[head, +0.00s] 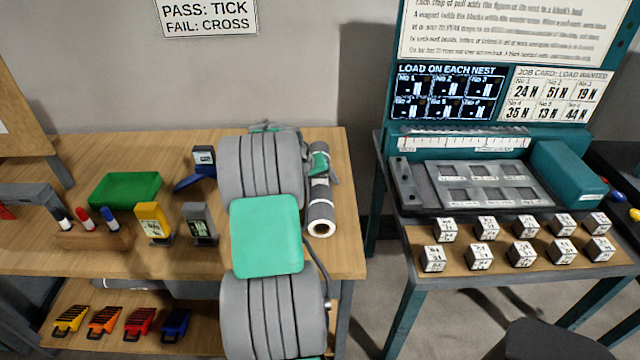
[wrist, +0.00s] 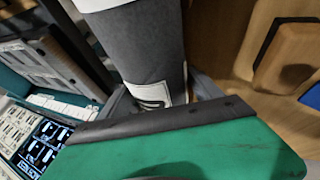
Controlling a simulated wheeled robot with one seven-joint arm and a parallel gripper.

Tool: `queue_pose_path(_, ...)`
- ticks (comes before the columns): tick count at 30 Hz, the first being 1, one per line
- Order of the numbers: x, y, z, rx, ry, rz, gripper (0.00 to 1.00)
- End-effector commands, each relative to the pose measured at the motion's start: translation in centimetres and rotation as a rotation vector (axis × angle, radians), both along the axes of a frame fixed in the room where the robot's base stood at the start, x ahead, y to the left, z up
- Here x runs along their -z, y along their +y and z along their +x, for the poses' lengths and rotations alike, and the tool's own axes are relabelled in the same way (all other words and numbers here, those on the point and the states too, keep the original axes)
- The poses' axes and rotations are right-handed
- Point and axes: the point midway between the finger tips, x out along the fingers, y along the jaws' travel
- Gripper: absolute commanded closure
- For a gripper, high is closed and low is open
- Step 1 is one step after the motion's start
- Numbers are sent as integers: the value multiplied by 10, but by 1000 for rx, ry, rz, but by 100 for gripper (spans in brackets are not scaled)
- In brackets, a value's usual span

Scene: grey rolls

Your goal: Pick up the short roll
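A grey roll (head: 320,205) with white bands and a hollow white end stands out at the right end of the wooden table, its open end toward me. My gripper (head: 318,165) is at its far part, with a green piece beside it. In the wrist view the grey roll (wrist: 145,45) fills the top middle, with a white band and a printed label. Grey finger parts of my gripper (wrist: 160,95) show close on both sides of it. Whether they press on it is unclear. A dark bar and green housing hide the roll's lower end. I cannot tell whether the roll rests on the table.
Another roll (head: 150,287) lies on the lower shelf. A teal bench (head: 378,190) with several marked cubes stands right, across a gap.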

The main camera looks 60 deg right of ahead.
Motion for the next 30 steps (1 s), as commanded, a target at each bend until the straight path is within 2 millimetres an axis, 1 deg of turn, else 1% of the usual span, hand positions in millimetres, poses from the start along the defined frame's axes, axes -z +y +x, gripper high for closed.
queue_pose_path(1,0,0,0,0,0,0,31)
queue_pose_path(2,0,0,0,0,0,0,34)
queue_pose_path(23,0,0,0,0,0,0,91)
queue_pose_path(30,-2,0,0,0,-1,-2,91)
